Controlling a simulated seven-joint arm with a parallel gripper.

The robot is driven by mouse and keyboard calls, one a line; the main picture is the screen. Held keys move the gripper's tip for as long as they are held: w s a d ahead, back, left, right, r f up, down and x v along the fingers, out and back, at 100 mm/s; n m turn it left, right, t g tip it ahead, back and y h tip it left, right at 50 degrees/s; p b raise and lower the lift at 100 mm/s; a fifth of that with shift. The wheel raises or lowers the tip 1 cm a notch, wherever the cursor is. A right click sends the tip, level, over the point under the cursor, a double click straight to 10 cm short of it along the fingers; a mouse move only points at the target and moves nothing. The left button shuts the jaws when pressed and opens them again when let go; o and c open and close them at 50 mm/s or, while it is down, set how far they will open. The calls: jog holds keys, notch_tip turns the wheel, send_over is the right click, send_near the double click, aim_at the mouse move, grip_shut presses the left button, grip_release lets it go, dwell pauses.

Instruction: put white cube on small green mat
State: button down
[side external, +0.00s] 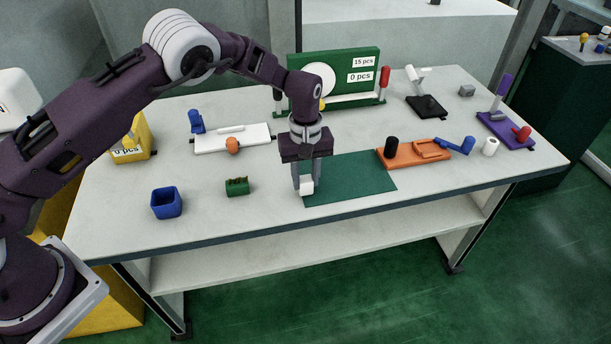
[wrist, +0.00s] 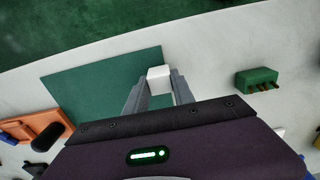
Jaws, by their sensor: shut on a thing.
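The white cube (side external: 306,184) is between the fingers of my gripper (side external: 308,187), at the left edge of the green mat. It also shows in the wrist view (wrist: 159,77), held between the two grey fingertips (wrist: 160,88). The green mat (side external: 358,178) lies flat on the table, with its bare part also in the wrist view (wrist: 88,82). My gripper is shut on the cube, over or beside the mat's edge. I cannot tell whether the cube touches the surface below.
A blue open box (side external: 167,203) and a small green block with pins (side external: 237,187) stand left of the mat. An orange tray (side external: 425,153) with a black cylinder (side external: 391,147) is at its right. A green panel (side external: 345,72) stands behind. The table front is clear.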

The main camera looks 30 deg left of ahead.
aim_at(306, 179)
jog(key=shift+f, duration=0.25)
jog(key=c, duration=1)
grip_release()
jog(key=shift+r, duration=0.1)
notch_tip(306, 179, up, 7)
